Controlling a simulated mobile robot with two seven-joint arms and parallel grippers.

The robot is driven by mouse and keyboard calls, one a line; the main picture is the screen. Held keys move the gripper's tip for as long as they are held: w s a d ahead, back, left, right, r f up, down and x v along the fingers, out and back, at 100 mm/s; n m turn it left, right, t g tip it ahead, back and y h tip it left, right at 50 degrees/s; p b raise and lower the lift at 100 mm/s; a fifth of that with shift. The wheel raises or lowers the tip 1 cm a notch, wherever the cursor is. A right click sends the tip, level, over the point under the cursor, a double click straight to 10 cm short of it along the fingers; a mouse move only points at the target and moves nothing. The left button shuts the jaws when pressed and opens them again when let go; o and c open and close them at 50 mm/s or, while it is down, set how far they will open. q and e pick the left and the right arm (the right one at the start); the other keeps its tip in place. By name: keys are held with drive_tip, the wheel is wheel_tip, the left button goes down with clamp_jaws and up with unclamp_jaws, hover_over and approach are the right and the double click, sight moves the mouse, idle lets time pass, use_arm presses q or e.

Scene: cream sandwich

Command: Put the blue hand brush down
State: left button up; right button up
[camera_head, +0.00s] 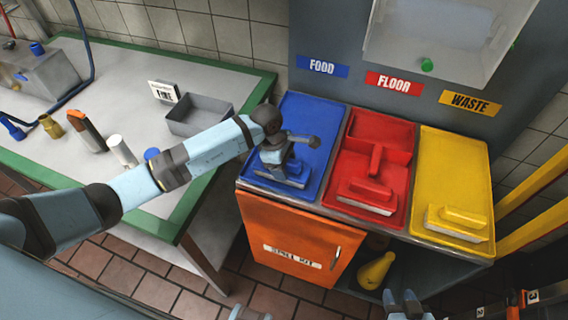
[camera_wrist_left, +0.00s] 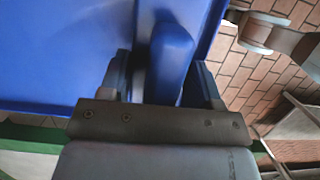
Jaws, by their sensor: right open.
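The blue hand brush (camera_head: 294,175) lies in the blue FOOD tray (camera_head: 318,112), near its front edge. My left gripper (camera_head: 284,166) is down over the brush and partly hides it. In the left wrist view the brush's handle (camera_wrist_left: 171,55) stands between the two fingers of my left gripper (camera_wrist_left: 160,82). The fingers are wide apart, with a dark gap on the handle's left side, so the gripper looks open around it. My right gripper (camera_head: 402,300) is open and empty at the bottom edge, in front of the cabinet.
A red tray (camera_head: 397,128) with a red brush (camera_head: 368,193) and a yellow tray (camera_head: 455,155) with a yellow brush (camera_head: 459,221) stand to the right. A green-edged table (camera_head: 110,85) at the left holds a grey bin (camera_head: 198,115) and bottles. The FOOD tray's back is clear.

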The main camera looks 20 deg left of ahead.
use_arm(q)
drive_tip(key=o, duration=0.4)
